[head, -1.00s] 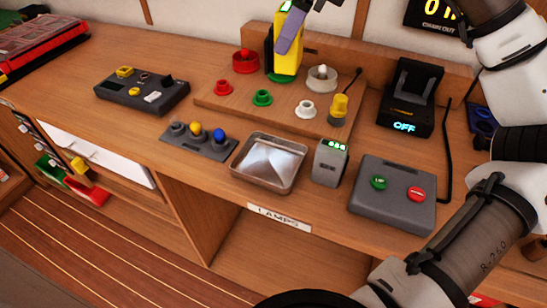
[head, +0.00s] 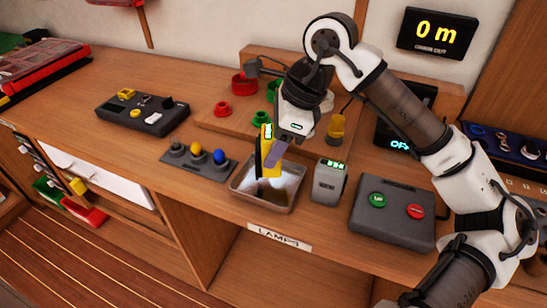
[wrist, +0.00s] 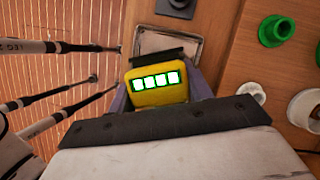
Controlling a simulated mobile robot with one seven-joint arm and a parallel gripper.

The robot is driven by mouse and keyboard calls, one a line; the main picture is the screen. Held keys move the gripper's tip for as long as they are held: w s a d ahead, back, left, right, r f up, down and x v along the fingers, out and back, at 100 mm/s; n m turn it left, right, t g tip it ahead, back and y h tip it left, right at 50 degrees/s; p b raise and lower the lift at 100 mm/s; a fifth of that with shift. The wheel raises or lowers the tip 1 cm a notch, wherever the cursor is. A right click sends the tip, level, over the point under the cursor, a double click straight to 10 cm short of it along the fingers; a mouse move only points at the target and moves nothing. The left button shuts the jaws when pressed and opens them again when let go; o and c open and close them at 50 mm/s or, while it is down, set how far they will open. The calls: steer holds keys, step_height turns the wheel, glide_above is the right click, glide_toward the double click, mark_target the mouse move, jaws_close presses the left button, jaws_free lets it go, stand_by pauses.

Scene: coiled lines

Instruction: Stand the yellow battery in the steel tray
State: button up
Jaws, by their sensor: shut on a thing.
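The yellow battery (head: 266,148) is upright, with green lit bars on its top. It is over the steel tray (head: 240,192), its lower end low within the tray's outline; I cannot tell whether it touches the floor of the tray. My gripper (head: 273,153) is shut on the battery from above, and one purple finger shows. In the wrist view the battery's top (wrist: 158,92) sits between both fingers, with the tray (wrist: 150,42) partly showing beyond it. The battery's base is hidden there.
A grey battery (head: 328,182) stands just right of the tray. A panel with coloured knobs (head: 198,158) lies to its left, and a grey button box (head: 392,212) is farther right. Behind is a wooden board with coloured cups (head: 222,110). The bench's front edge is close.

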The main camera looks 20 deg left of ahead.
steer(key=shift+f, duration=2.2)
steer(key=shift+f, duration=0.2)
steer(key=o, duration=1.5)
steer(key=shift+r, duration=0.1)
steer(key=shift+o, duration=0.2)
steer(key=shift+r+p, duration=0.2)
steer(key=shift+p, duration=0.1)
steer(key=shift+w+d+r, duration=0.1)
steer(key=shift+d+r, duration=0.1)
steer(key=shift+r, duration=0.15)
steer(key=b+v, duration=0.2)
steer(key=v, duration=0.9)
